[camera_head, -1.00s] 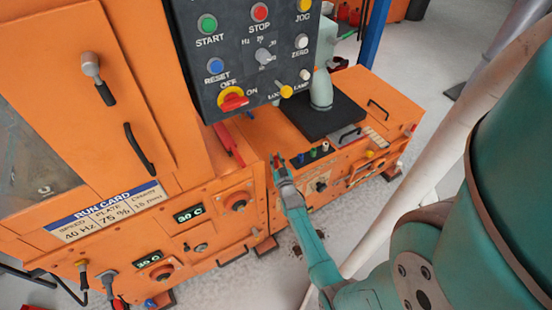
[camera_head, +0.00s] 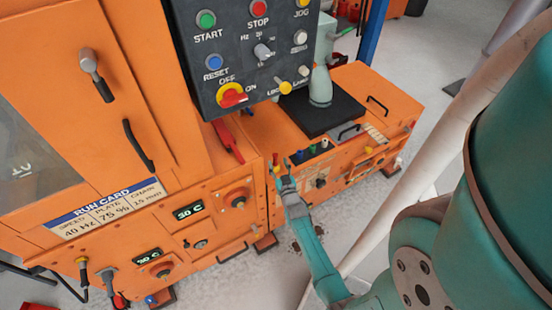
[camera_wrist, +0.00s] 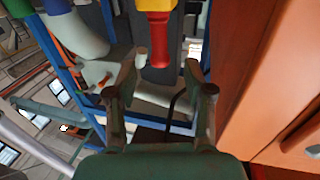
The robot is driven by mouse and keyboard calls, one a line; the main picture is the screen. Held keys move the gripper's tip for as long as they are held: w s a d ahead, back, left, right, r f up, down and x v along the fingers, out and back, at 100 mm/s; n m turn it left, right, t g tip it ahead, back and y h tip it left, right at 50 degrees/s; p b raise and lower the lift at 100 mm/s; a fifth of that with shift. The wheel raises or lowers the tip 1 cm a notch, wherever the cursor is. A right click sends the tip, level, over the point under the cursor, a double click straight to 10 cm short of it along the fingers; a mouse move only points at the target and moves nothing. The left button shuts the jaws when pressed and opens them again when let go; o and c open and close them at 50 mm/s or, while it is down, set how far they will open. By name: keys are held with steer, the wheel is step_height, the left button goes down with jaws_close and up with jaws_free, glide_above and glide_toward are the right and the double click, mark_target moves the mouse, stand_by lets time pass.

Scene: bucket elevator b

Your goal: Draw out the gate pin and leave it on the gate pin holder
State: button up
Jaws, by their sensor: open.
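A red-and-yellow handle (camera_head: 276,161) stands at the left end of a row of coloured pieces on the low orange cabinet. I take it for the gate pin, but the frames do not settle this. In the wrist view the same handle (camera_wrist: 158,30) shows its red end pointing towards the space between my fingers. My gripper (camera_wrist: 160,72) is open, with one finger on each side below that red end and nothing clearly held. In the head view my gripper (camera_head: 286,184) is just below the handle. I cannot pick out the gate pin holder with certainty.
Blue, green and white pieces (camera_head: 312,149) stand close to the right of the handle. A control panel (camera_head: 245,60) hangs above and to the left. A red lever (camera_head: 228,141) lies left on the cabinet top. An orange wall (camera_wrist: 265,80) is close on the right in the wrist view.

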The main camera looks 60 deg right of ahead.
steer(key=v, duration=0.7)
steer(key=shift+s, duration=0.1)
stand_by(0.4)
steer(key=s+a+r+n+t+y, duration=0.1)
steer(key=s+a+r+y, duration=0.15)
steer(key=a, duration=0.55)
steer(key=s+a+r+n+t+y, duration=0.15)
steer(key=s+a, duration=0.25)
steer(key=a, duration=0.4)
steer(key=s+a+r+n+y, duration=0.2)
steer(key=s+a, duration=0.1)
steer(key=a, duration=0.5)
steer(key=s+a+r+n+y, duration=0.2)
steer(key=s+a+r, duration=0.4)
steer(key=r, duration=0.3)
steer(key=s+a+r+n+y, duration=0.3)
steer(key=s+a+r+y, duration=0.2)
steer(key=r, duration=0.4)
steer(key=shift+s+a, duration=0.6)
steer(key=shift+s, duration=0.3)
